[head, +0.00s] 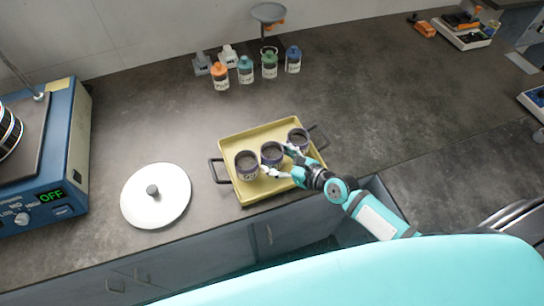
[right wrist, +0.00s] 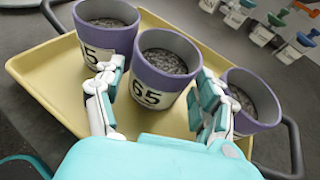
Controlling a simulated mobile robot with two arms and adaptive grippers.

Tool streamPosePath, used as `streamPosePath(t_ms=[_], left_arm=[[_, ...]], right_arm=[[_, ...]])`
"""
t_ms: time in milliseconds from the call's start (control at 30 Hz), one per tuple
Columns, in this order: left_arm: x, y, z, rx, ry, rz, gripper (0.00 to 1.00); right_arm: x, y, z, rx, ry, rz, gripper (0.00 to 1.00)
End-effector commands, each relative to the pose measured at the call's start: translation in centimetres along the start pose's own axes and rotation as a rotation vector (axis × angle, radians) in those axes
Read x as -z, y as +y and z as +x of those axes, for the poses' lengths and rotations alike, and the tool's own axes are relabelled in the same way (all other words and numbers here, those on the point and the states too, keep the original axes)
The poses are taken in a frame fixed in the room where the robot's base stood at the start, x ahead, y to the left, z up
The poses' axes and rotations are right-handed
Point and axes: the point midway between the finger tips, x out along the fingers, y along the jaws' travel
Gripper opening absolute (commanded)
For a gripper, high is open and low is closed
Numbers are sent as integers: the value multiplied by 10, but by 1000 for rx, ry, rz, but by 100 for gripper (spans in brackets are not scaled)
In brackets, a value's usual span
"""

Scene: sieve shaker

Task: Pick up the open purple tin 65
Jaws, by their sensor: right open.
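Three open purple tins with grey granular contents stand in a row on a yellow tray (head: 228,141). The middle tin (right wrist: 163,68) is labelled 65 in the right wrist view; it also shows in the head view (head: 271,153). The left tin (right wrist: 104,40) has a label that also seems to end in 5, partly covered by a finger. The right tin (right wrist: 252,98) has its label hidden. My right gripper (head: 278,159) is open, with its fingers (right wrist: 155,92) on either side of the middle tin's near side. Contact is not clear. My left gripper is out of view.
A white round lid (head: 157,195) lies left of the tray. A blue shaker (head: 62,165) reading OFF stands at the far left. Several small bottles (head: 245,70) stand at the back. The neighbouring tins stand close to my fingers.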

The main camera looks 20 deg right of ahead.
Motion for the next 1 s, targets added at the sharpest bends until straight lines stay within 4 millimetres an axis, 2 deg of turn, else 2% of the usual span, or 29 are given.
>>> streamPosePath(t_ms=[100, 200, 467, 833, 1000], left_arm=[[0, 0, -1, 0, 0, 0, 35], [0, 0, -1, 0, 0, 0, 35], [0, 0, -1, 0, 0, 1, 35], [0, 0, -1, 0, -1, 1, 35], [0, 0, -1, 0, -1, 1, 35]], right_arm=[[-2, -1, 19, 0, -1, -1, 72], [-1, -1, 29, 1, -1, 0, 72], [-1, -1, 33, 1, -1, 0, 72], [-1, -1, 32, 1, 0, -1, 26], [-1, -1, 32, 1, -1, -1, 24]])
